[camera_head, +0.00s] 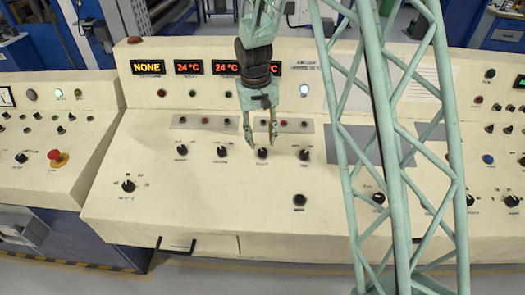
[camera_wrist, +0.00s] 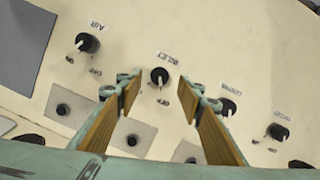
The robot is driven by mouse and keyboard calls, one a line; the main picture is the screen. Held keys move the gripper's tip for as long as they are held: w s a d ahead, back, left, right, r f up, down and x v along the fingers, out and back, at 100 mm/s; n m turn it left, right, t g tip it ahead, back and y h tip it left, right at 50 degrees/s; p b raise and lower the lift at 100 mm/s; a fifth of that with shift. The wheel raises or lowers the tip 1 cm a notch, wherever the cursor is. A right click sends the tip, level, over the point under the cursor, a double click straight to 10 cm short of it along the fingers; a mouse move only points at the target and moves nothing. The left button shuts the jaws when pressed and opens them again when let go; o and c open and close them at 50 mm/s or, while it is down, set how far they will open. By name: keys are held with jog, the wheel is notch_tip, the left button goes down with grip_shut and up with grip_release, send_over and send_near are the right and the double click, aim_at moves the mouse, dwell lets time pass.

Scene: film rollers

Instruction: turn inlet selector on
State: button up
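The inlet selector is a small black rotary knob (camera_wrist: 159,75) on the cream panel, with a label that seems to read INLET beside it in the wrist view. A light pointer mark on it faces the lower edge of that view. Small position words stand near it, too blurred to read surely. In the head view, this knob (camera_head: 263,154) is just below the fingertips. My gripper (camera_head: 261,144) is open and empty, pointing down at the panel. In the wrist view, its two fingers (camera_wrist: 157,88) stand on either side of the knob, apart from it.
Similar knobs flank it: the AIR knob (camera_wrist: 90,43) and another knob (camera_wrist: 228,107) in the wrist view. A grey plate with small buttons (camera_head: 205,121) lies behind the knob row. A green lattice column (camera_head: 395,160) hides part of the right panel. A red emergency button (camera_head: 57,158) is at left.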

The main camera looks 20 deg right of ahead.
aim_at(263, 151)
jog(key=shift+d+f, duration=0.2)
jog(key=shift+f, duration=2.6)
jog(key=shift+c, duration=0.6)
jog(key=c, duration=0.8)
